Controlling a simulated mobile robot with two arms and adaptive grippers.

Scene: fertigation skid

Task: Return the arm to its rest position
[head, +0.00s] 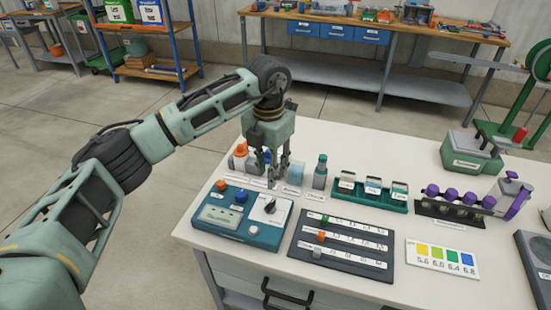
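My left arm (170,135) reaches in from the left, bent at the elbow. My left gripper (273,178) points down over the bench, behind the teal control box (238,218) and above its dial (271,207) in the picture. Its fingers look close together, but I cannot tell if they are open or shut. I see no object clearly held between them. My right gripper is not in view.
Bottles (320,172) stand close around the gripper. A green rack (368,200), purple-capped vials (452,197), a dark slider panel (342,245) and a colour card (442,258) cover the white bench (400,155). The floor (150,230) left of the bench is clear.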

